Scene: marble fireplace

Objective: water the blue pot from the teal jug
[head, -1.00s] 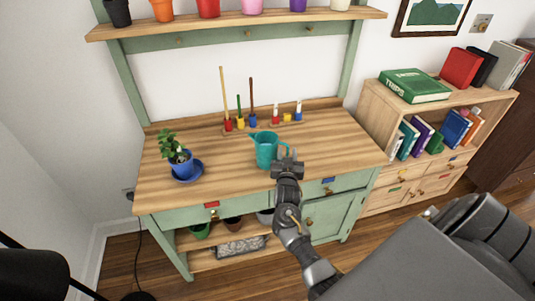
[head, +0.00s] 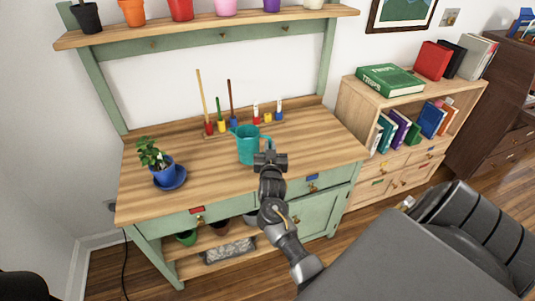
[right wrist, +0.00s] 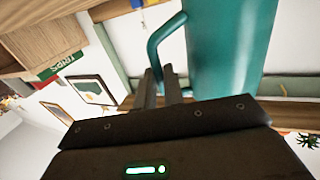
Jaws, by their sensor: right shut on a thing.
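The teal jug (head: 249,146) stands upright on the wooden bench top (head: 213,179), near its middle. It also shows large in the right wrist view (right wrist: 232,45), with its handle (right wrist: 160,42) to the left of the body. My right gripper (head: 269,157) is at the jug's right side, shut on the handle; its fingers (right wrist: 162,88) meet the handle's lower part. The blue pot (head: 163,175) holds a leafy green plant (head: 151,154) and stands on a blue saucer (head: 183,177) at the bench's left. My left gripper is out of view.
Small coloured pots with upright tools (head: 221,127) stand at the back of the bench. Potted colours line the shelf (head: 210,25) above. A bookcase (head: 350,97) stands to the right. The bench between blue pot and jug is clear.

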